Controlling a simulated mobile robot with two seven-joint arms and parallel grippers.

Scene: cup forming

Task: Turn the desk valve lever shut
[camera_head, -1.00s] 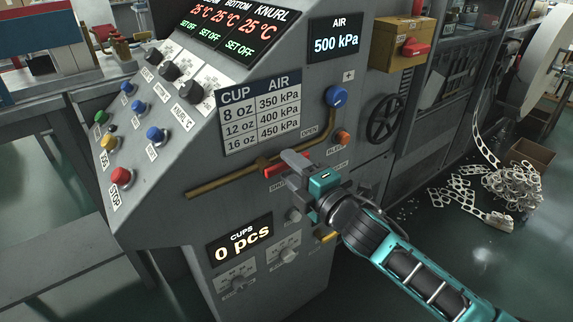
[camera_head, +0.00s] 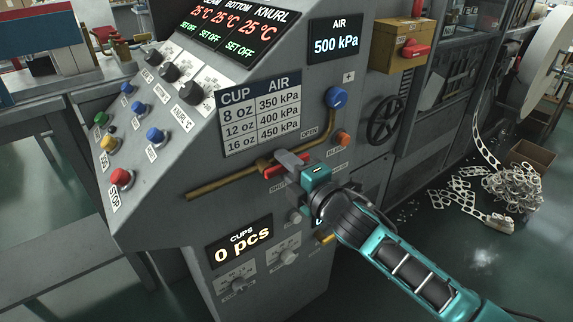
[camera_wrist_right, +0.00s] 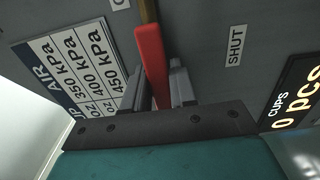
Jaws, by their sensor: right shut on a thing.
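The red valve lever (camera_head: 273,172) is on the brass pipe (camera_head: 222,184) on the front of the grey machine, between the OPEN and SHUT labels. My right gripper (camera_head: 287,162) is at the lever, and its fingers hide part of it. In the right wrist view the red lever (camera_wrist_right: 152,65) stands between the two grey fingers (camera_wrist_right: 157,92), which are shut on it. There it runs roughly in line with the brass pipe (camera_wrist_right: 148,10), with the SHUT label (camera_wrist_right: 236,46) to its right. My left gripper is not in view.
The AIR display (camera_head: 334,45) reads 500 kPa. The black handwheel (camera_head: 385,119) is further right. Scrap strip (camera_head: 511,187) lies on the floor.

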